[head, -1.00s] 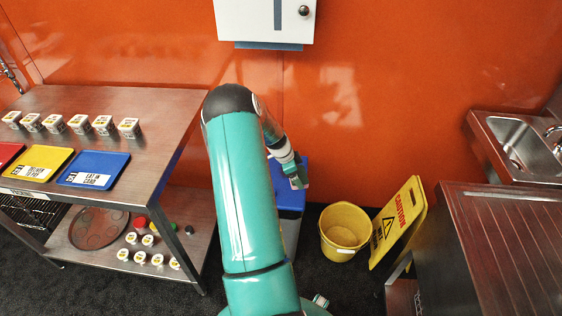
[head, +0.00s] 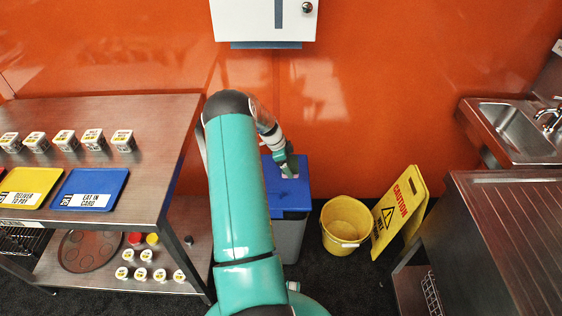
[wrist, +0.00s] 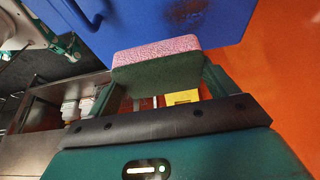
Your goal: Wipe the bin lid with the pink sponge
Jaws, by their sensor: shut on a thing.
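The bin (head: 288,238) stands on the floor against the orange wall, with a blue lid (head: 297,202) on top. My gripper (head: 287,166) is over the lid, partly behind my arm. In the wrist view my gripper (wrist: 160,84) is shut on the pink sponge (wrist: 155,50), one finger on each side. The sponge has a pink layer toward the blue lid (wrist: 150,22) and a green layer toward the palm. It is at or very close to the lid; I cannot tell if it touches. A dark smudge (wrist: 186,10) shows on the lid.
A yellow bucket (head: 346,222) and a yellow caution sign (head: 398,212) stand right of the bin. A steel shelf table (head: 150,140) with trays and small tubs is on the left. A white dispenser (head: 262,20) hangs above; a sink (head: 525,128) is at right.

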